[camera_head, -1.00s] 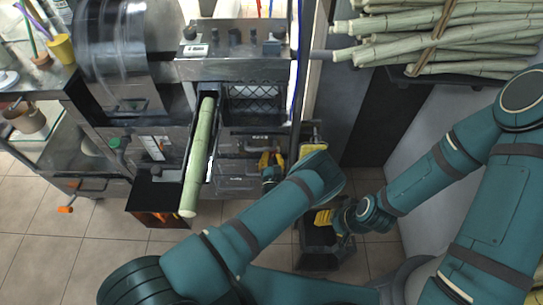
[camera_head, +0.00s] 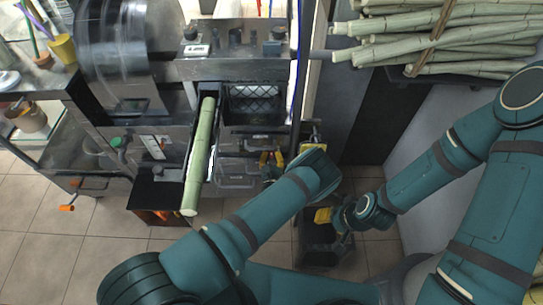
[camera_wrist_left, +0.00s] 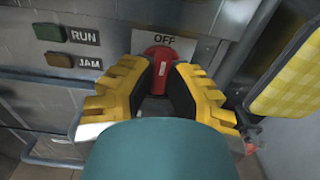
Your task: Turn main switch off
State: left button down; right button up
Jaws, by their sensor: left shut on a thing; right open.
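The main switch is a red knob (camera_wrist_left: 158,68) below an OFF label (camera_wrist_left: 165,40) on the grey panel in the left wrist view. My left gripper (camera_wrist_left: 165,88) has its yellow, black-padded fingers on both sides of the knob and is shut on it. Part of the knob is hidden between the fingers. In the head view my left gripper (camera_head: 271,160) is at the front of the machine, and the knob cannot be made out there. My right gripper (camera_head: 324,215) is open, lower and to the right, away from the panel.
A green RUN button (camera_wrist_left: 47,32) and a brownish JAM button (camera_wrist_left: 54,59) are left of the switch. A yellow checkered pad (camera_wrist_left: 284,84) stands close on the right. A long cane (camera_head: 200,155) sticks out of the machine. Cane bundles (camera_head: 440,35) lie upper right.

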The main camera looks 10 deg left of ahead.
pick_arm(q)
jog(key=shift+w+r, duration=0.1)
jog(key=c, duration=0.9)
grip_release()
jog(key=shift+c, duration=0.2)
jog(key=s+d, duration=0.2)
jog(key=s, duration=0.9)
jog(key=shift+s+d, duration=0.2)
jog(key=shift+s, duration=0.2)
